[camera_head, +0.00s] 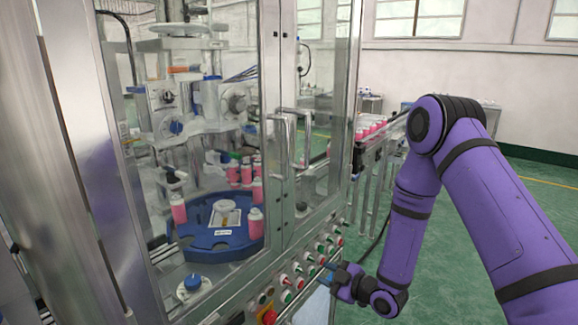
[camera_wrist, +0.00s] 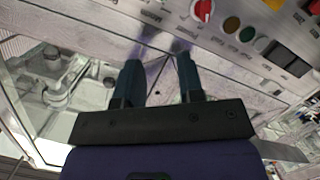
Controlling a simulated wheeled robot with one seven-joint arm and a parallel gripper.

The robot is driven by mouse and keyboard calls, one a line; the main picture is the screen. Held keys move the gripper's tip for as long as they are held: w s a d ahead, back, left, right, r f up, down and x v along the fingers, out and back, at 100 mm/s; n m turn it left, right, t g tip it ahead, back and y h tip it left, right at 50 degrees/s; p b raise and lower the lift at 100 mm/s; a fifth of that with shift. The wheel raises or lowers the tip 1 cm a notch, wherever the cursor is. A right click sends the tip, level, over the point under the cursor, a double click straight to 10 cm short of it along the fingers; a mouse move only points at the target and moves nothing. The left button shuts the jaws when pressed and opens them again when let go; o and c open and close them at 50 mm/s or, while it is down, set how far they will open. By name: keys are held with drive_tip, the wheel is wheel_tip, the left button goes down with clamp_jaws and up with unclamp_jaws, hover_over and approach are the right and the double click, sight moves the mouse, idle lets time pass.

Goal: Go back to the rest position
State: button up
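My gripper (camera_head: 329,275) is at the end of my purple arm, low in front of the machine's button panel (camera_head: 294,283) in the head view. In the wrist view the two dark teal fingers of my gripper (camera_wrist: 157,66) stand apart with nothing between them. Past the fingertips is a pale panel face with a red knob (camera_wrist: 203,10) and several round buttons along the top. The fingers look clear of the buttons, but the exact gap to the panel cannot be told.
The glass-doored machine (camera_head: 272,150) fills the left, with a door handle (camera_head: 283,140) above the panel. Green floor (camera_head: 540,185) is open at the right.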

drive_tip(key=s+d+r+m+h, duration=0.1)
drive_tip(key=d+r+m+h, duration=0.5)
drive_tip(key=r, duration=0.7)
drive_tip(key=s+d+r+m+h, duration=0.1)
drive_tip(key=d+r+h, duration=0.3)
drive_tip(key=d+r, duration=0.65)
drive_tip(key=s+d+r+m+g, duration=0.1)
drive_tip(key=s+r+m, duration=0.2)
drive_tip(key=s, duration=0.7)
drive_tip(key=s+d+r+m+g+h, duration=0.1)
drive_tip(key=s+r+m+g, duration=0.1)
drive_tip(key=s+r, duration=0.5)
drive_tip(key=s+r+m+g+h, duration=0.1)
drive_tip(key=s+r+m, duration=0.3)
drive_tip(key=s, duration=0.9)
drive_tip(key=shift+d+r+m+g, duration=0.3)
drive_tip(key=shift+d+r+g, duration=0.1)
drive_tip(key=shift+g, duration=0.1)
